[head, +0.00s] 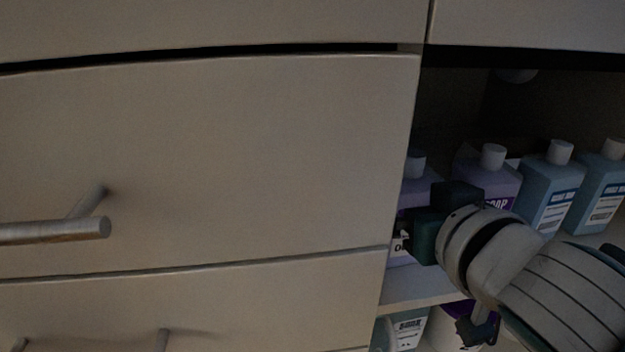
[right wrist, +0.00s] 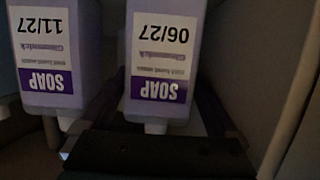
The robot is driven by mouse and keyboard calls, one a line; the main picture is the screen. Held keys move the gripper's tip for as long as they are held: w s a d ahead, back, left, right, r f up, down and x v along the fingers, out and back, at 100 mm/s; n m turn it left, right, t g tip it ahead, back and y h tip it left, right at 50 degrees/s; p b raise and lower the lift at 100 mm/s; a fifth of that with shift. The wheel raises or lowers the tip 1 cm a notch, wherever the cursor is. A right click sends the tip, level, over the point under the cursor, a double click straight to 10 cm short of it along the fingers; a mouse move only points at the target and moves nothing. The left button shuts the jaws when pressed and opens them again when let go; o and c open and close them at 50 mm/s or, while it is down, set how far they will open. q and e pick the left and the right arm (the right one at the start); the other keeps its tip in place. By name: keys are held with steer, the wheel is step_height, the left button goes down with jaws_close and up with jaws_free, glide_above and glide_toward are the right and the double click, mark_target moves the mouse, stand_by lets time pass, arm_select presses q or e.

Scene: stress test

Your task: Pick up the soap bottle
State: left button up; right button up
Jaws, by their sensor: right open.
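Purple soap bottles with white caps stand in the open cabinet: one (head: 418,186) at the left by the drawer edge, partly hidden by my gripper, and one (head: 493,178) to its right. My right gripper (head: 408,238) is open at the leftmost bottle, its fingers mostly hidden in the head view. In the right wrist view, which looks upside down, a bottle labelled SOAP 06/27 (right wrist: 162,60) is in front of the gripper's dark body. Another labelled SOAP 11/27 (right wrist: 55,50) is on its left. Contact cannot be told. My left gripper is not in view.
Two blue bottles (head: 550,190) (head: 601,190) stand to the right on the same shelf (head: 418,288). More containers (head: 402,332) are on the level below. A closed drawer front (head: 220,150) with a bar handle (head: 60,231) borders the opening on the left.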

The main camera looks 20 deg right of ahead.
steer(key=shift+r, duration=0.1)
jaws_close()
stand_by(0.6)
